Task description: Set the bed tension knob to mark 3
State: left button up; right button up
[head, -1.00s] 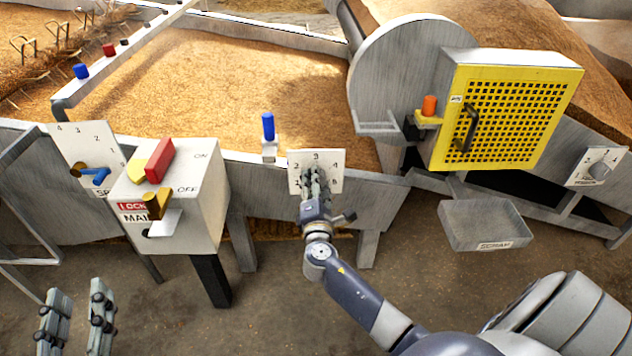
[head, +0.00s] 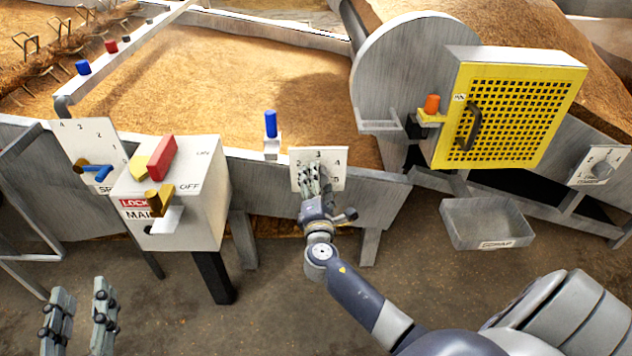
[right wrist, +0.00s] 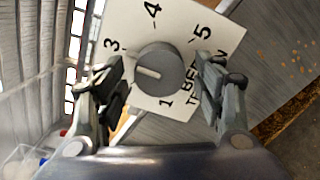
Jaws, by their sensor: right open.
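The bed tension knob (right wrist: 158,72) is a round grey dial on a white plate (right wrist: 185,35) with numerals around it. Its pale pointer line faces left, below the numeral 3, toward an area hidden by a finger. Marks 1, 3, 4 and 5 show; 2 is covered in the right wrist view. My right gripper (right wrist: 165,92) is open, with a finger on either side of the knob; contact cannot be told. In the head view, my right gripper (head: 315,180) is in front of the plate (head: 336,170) and hides the knob. My left gripper (head: 80,320) is open and empty at lower left.
A white lockout box (head: 200,220) with a red handle stands left of the plate. A blue-handled dial plate (head: 85,140) is farther left. A blue peg (head: 270,125) rises from the bed's edge close by. A yellow mesh guard (head: 510,110) and scrap tray (head: 487,222) are at right.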

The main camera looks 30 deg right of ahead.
jog(key=v, duration=1.1)
jog(key=shift+s+a, duration=0.2)
jog(key=shift+a, duration=0.1)
